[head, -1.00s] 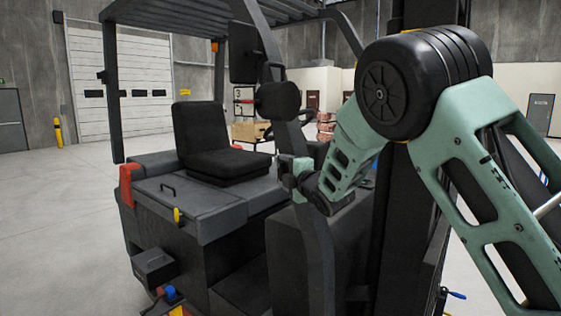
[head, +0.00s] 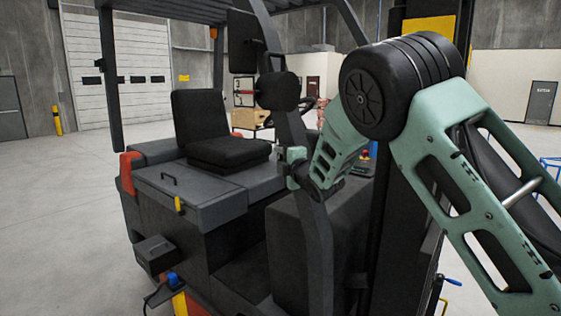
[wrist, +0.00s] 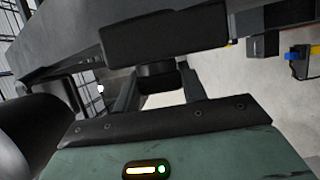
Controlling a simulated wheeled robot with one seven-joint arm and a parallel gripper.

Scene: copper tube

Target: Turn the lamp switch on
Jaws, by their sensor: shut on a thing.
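In the head view my gripper (head: 289,162) is at the dark front pillar (head: 311,222) of a forklift, below a round black lamp (head: 278,91) mounted on that pillar. In the wrist view my two fingers (wrist: 158,88) reach up on either side of a small dark rounded piece (wrist: 158,76), and I am shut on it. It sits under a larger dark block (wrist: 166,34). I cannot tell from its look whether this piece is the lamp switch. No lit lamp is visible. My forearm hides part of the forklift behind it.
The forklift's seat (head: 207,130) and grey cover (head: 190,190) lie left of my gripper. The roof posts and mast stand close around my arm. A dark console block (head: 292,240) is below. Open floor (head: 50,220) lies to the left.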

